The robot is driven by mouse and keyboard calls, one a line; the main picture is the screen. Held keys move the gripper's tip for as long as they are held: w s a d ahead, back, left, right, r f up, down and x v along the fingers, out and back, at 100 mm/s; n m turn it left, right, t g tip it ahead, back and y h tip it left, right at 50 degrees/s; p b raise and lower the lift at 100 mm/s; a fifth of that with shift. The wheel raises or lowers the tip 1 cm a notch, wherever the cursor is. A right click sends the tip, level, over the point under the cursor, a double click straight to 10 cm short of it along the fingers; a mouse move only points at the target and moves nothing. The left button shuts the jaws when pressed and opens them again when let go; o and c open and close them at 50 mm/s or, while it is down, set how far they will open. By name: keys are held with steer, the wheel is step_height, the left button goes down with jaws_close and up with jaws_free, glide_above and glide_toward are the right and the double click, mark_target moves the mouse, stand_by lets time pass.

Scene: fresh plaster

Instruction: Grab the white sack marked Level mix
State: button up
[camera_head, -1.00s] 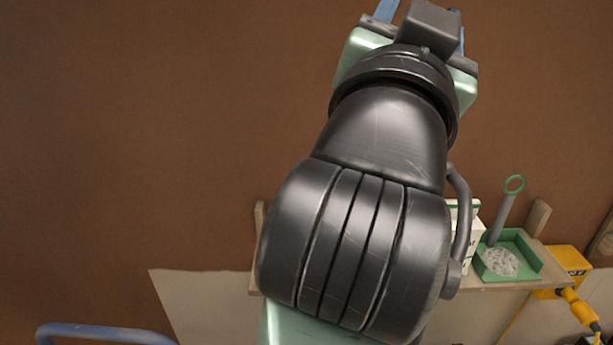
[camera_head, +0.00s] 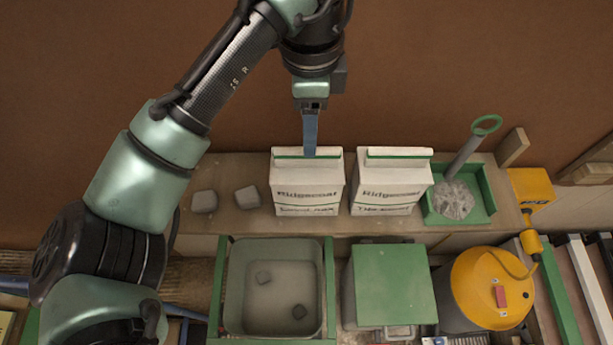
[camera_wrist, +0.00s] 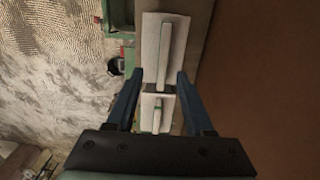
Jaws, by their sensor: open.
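Two white sacks with green top strips stand side by side on the shelf, both printed "Ridgecoat". Any contact with a sack cannot be judged.
A green tray (camera_head: 487,190) with grey material and a scoop stands right of the sacks. Two grey lumps (camera_head: 226,200) lie left on the shelf (camera_head: 240,168). In front are a green-edged tub (camera_head: 275,325), a green-topped box (camera_head: 392,285) and a yellow-lidded bucket (camera_head: 490,290).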

mark_target(307, 165)
step_height(307, 165, down, 2)
steer(key=shift+w+f, duration=0.1)
steer(key=shift+w, duration=0.05)
steer(key=shift+w+a+f+p, duration=0.1)
steer(key=shift+f+p, duration=0.6)
steer(key=shift+f, duration=0.65)
steer(key=shift+a+f+p, duration=0.1)
steer(key=shift+f+p, duration=0.55)
steer(key=shift+f, duration=0.7)
jaws_close()
steer(key=shift+r, duration=0.15)
